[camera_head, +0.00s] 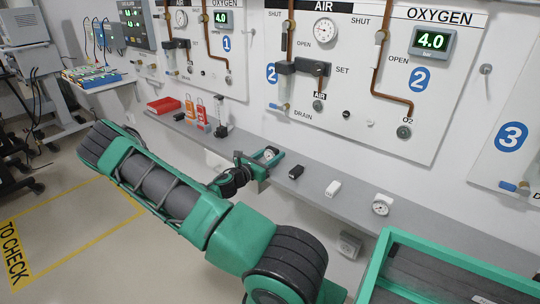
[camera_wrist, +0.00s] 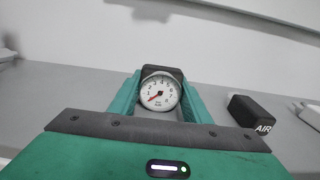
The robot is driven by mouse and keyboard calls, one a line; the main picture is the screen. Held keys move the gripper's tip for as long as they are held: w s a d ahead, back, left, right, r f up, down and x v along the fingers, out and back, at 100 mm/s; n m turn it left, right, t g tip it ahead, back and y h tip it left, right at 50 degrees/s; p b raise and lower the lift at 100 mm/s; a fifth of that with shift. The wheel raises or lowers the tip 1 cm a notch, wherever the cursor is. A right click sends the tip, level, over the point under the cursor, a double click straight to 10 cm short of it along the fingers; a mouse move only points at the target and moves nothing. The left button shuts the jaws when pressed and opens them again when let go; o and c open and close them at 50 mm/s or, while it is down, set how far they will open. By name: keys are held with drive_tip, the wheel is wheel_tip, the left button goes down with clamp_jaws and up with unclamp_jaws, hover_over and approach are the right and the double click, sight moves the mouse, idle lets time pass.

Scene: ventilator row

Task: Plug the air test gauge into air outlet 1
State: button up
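An air test gauge (camera_wrist: 158,93) with a round white dial and a dark block behind it sits between the green fingers of my gripper (camera_wrist: 161,88) in the wrist view. The fingers flank it closely; I cannot tell whether they press on it. The head view shows the gauge (camera_head: 270,153) and my gripper (camera_head: 268,160) low at the wall shelf, left of the black block. I cannot tell whether the gauge touches the shelf. Panel 1 (camera_head: 227,43) is on the wall at upper left; its outlets are small, and its air outlet (camera_head: 190,69) is hard to make out.
The grey shelf (camera_head: 350,202) carries a black block (camera_head: 296,172) marked AIR in the wrist view, a white block (camera_head: 333,188) and another gauge (camera_head: 381,206). A red tray (camera_head: 164,105) and orange bottles (camera_head: 200,110) stand further left. A green-framed bin (camera_head: 450,258) is at lower right.

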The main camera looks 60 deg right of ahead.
drive_tip(key=shift+r, duration=0.2)
drive_tip(key=shift+r, duration=0.75)
drive_tip(key=shift+a, duration=0.15)
drive_tip(key=w+a, duration=0.1)
drive_tip(key=a, duration=1.2)
drive_tip(key=shift+w+a, duration=0.3)
drive_tip(key=shift+a, duration=0.05)
idle(0.5)
idle(1.3)
